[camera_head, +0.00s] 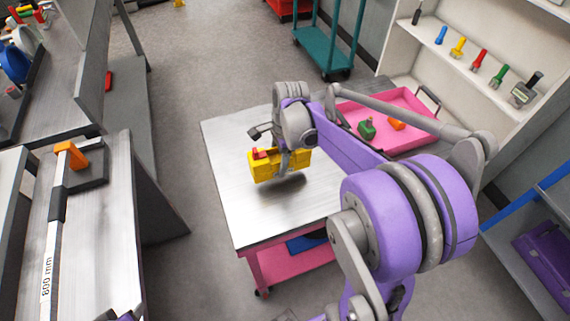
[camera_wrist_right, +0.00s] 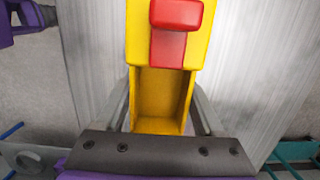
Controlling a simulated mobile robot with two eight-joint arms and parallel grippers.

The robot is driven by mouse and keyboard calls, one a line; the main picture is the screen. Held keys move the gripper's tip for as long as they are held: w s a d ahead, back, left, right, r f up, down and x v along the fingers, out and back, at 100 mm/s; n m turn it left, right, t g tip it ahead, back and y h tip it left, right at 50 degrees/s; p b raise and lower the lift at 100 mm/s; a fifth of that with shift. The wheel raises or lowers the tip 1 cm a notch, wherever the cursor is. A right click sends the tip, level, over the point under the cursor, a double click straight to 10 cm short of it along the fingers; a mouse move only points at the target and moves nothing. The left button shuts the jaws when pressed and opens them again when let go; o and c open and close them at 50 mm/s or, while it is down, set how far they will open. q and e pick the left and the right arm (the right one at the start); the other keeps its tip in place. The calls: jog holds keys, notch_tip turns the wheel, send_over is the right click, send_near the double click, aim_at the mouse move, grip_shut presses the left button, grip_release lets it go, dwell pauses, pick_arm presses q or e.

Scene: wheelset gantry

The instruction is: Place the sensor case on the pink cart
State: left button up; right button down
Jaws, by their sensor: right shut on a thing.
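The yellow sensor case (camera_head: 263,169) with a red latch is held by my right gripper (camera_head: 288,158), which is shut on it. In the right wrist view, the yellow case (camera_wrist_right: 160,98) sits between the two fingers, its red latch toward the top. The pink cart (camera_head: 262,222) has a bare steel top and a pink frame. The case is over the middle of this top, with a dark shadow just below it; it seems slightly above the surface, though contact is hard to judge. My left gripper is not in view.
A pink tray (camera_head: 408,99) with a green and an orange item is behind my right arm. A shelf (camera_head: 465,77) with several coloured tools stands at upper right. A teal cart (camera_head: 323,56) is at the back. A grey bench (camera_head: 103,200) is at left. The steel top's left part is clear.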

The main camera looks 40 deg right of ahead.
jog(key=shift+f, duration=2.25)
jog(key=shift+f+b, duration=0.2)
jog(key=shift+b, duration=0.1)
grip_release()
